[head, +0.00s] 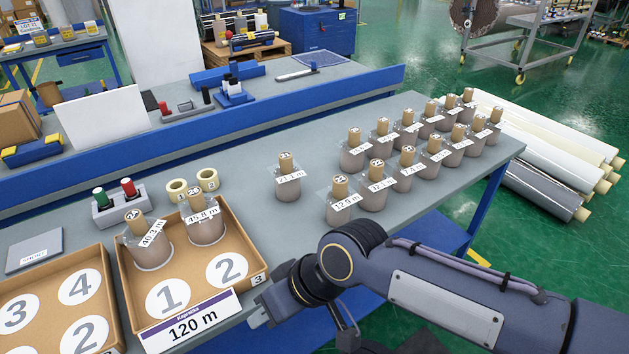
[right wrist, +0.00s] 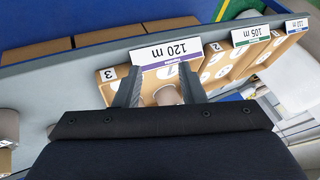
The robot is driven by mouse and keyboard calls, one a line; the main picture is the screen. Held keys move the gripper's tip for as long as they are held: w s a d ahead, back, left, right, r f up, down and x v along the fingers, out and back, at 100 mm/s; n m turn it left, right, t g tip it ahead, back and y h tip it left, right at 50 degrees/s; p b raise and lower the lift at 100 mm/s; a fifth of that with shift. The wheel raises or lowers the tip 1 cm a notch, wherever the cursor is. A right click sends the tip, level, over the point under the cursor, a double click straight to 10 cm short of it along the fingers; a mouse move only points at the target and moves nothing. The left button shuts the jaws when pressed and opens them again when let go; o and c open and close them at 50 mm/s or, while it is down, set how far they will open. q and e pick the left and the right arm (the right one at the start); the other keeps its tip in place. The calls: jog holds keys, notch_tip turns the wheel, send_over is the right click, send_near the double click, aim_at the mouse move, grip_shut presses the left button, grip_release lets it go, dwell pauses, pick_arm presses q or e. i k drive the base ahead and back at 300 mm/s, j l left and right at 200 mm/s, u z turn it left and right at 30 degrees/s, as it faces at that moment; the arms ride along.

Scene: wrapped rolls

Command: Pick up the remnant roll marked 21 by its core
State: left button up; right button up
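The lone wrapped roll (head: 288,187) stands upright on the table, right of the box. Its brown core carries a small number that looks like 21, and its tag reads about 71.1 m. My right gripper (head: 258,313) is mostly hidden by my arm at the front table edge, beside the 120 m box and well short of this roll. In the right wrist view its fingers (right wrist: 158,72) are spread, with a brownish roll-like thing (right wrist: 168,96) between them but apart from them; I cannot tell which roll. My left gripper is out of view.
The cardboard box (head: 122,285) with a 120 m sign (head: 192,322) holds two rolls (head: 150,247) in its back places. Two rows of rolls (head: 372,196) stand to the right. Tape rings (head: 177,190) lie behind the box. Table around the lone roll is clear.

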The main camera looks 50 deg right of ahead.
aim_at(286, 174)
jog(key=z, duration=1.5)
